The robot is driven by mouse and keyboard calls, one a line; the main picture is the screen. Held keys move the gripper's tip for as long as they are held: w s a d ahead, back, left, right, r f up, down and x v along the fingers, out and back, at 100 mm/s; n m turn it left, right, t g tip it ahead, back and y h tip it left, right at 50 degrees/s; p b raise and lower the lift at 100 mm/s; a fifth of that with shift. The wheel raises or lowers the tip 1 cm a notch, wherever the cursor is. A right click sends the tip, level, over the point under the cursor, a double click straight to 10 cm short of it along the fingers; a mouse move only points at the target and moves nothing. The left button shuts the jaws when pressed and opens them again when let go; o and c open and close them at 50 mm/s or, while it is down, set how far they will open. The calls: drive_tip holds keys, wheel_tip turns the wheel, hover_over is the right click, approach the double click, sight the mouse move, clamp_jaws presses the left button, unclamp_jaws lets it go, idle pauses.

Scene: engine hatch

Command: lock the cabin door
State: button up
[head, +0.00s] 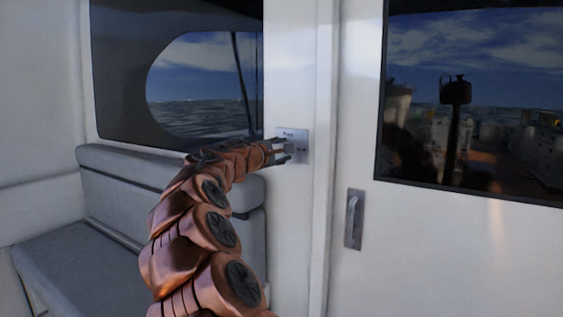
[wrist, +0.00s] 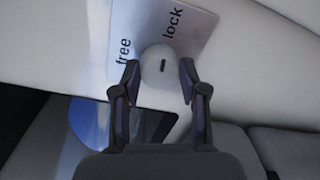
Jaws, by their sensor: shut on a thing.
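The lock plate (head: 300,137) is a pale square on the white wall post left of the cabin door (head: 430,240). In the wrist view the plate (wrist: 190,27) carries the words "free" and "lock". A round white knob (wrist: 158,82) with a short dark mark sits at the plate's edge. My gripper (wrist: 158,78) has one finger on each side of the knob and is shut on it. In the head view my gripper (head: 284,151) is at the plate and hides most of the knob.
The door has a vertical handle (head: 353,218) and a large dark window (head: 475,95). A grey padded bench (head: 75,260) stands at the left, below another window (head: 200,80). The area before the door looks clear.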

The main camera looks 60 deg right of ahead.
drive_tip(key=shift+f+m+b, duration=0.15)
drive_tip(key=shift+m+b, duration=0.45)
drive_tip(key=shift+b, duration=0.05)
drive_tip(key=o, duration=1.1)
drive_tip(key=shift+o, duration=0.2)
drive_tip(key=a, duration=1.2)
drive_tip(key=shift+s+r, duration=0.3)
drive_tip(key=shift+r, duration=0.1)
